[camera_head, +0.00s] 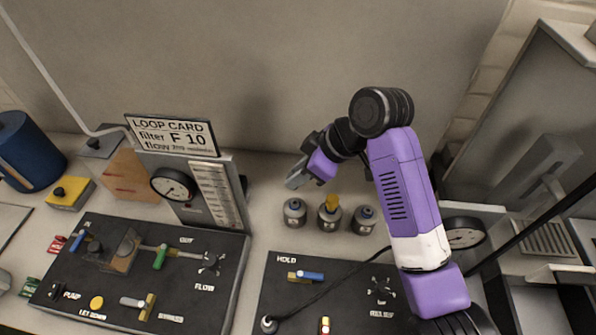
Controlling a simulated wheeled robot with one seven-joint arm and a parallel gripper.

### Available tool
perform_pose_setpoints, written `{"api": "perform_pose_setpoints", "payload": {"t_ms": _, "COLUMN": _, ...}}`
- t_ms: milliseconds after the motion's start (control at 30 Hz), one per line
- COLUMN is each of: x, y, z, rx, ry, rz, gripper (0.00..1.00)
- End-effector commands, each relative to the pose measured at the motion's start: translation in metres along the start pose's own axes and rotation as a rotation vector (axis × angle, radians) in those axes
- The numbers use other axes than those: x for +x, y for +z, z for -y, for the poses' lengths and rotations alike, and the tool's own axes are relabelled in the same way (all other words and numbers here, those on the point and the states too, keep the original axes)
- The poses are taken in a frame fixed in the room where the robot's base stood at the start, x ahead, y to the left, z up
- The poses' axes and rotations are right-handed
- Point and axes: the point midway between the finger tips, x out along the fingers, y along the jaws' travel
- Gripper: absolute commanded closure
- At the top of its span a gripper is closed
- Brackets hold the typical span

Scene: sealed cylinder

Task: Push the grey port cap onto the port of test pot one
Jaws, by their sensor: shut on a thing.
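That thing is too small to make out, and I cannot clearly pick out the grey port cap.
A black panel marked HOLD (285,259) lies in front of the pots, with a black cable across it. A larger black valve panel (130,290) and the LOOP CARD sign (174,136) are at left. A gauge (463,233) stands right, behind my arm. The wall is behind.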

Motion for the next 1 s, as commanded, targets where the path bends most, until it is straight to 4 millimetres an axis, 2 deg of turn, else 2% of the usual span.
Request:
{"api": "perform_pose_setpoints", "payload": {"t_ms": 600, "x": 0.042, "y": 0.027, "z": 0.000, "rx": 0.000, "ry": 0.000, "rz": 0.000, "gripper": 1.00}}
{"api": "perform_pose_setpoints", "payload": {"t_ms": 1000, "x": 0.047, "y": 0.030, "z": 0.000, "rx": 0.000, "ry": 0.000, "rz": 0.000, "gripper": 1.00}}
